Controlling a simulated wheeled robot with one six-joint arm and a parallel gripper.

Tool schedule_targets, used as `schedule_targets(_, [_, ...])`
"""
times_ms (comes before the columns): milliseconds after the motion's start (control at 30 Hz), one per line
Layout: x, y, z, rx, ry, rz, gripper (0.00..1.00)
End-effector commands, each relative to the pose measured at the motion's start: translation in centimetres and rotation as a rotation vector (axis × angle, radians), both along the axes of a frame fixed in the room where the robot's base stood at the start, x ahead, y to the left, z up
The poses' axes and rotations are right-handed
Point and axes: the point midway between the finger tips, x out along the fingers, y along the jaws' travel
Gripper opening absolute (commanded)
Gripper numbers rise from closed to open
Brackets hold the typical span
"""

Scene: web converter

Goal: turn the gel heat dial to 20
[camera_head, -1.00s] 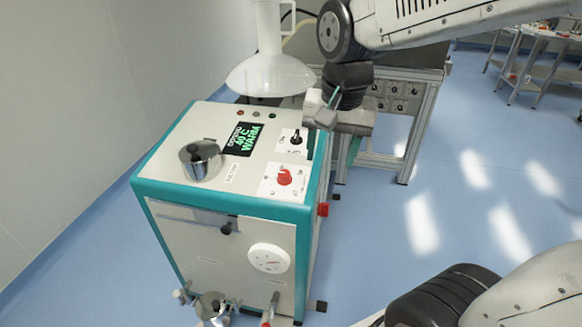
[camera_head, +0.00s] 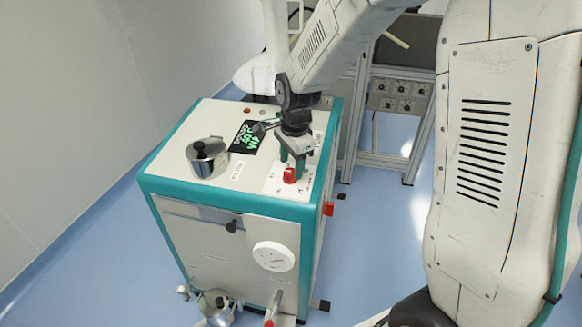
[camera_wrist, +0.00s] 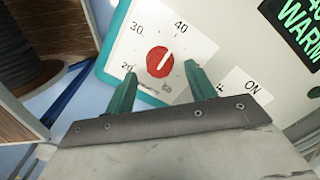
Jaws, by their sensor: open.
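The gel heat dial is a round red knob (camera_wrist: 160,61) on a white square scale plate (camera_wrist: 130,48) on the machine's top panel. In the wrist view its pale pointer line aims up and slightly right, roughly toward the 40 mark; 30 is at upper left and 20 at lower left. The red knob also shows in the head view (camera_head: 290,176). My gripper (camera_wrist: 160,70) is open, with one teal finger on each side of the dial and visible gaps to it. In the head view my gripper (camera_head: 292,160) points down just above the dial; contact cannot be told.
A dark display (camera_head: 246,138) with green text and a metal pot (camera_head: 206,158) with a black knob stand left of the dial. A white funnel-shaped part (camera_head: 258,68) rises behind. A red part (camera_head: 328,209) sticks out on the machine's right side.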

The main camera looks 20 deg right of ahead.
Motion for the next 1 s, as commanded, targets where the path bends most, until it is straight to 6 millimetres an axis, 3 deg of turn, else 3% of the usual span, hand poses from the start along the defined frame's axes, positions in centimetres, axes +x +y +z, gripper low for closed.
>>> schedule_targets(200, [0.2,0.0,-1.7,0.000,0.000,0.001,0.55])
schedule_targets(467, [0.2,0.0,-1.9,0.000,-0.001,0.001,0.55])
schedule_targets(600, [0.2,0.0,-1.8,0.000,-0.001,0.001,0.16])
schedule_targets(633, [0.2,0.0,-1.8,0.000,-0.001,0.001,0.10])
schedule_targets(1000, [0.3,0.0,-1.8,-0.005,0.003,0.043,0.11])
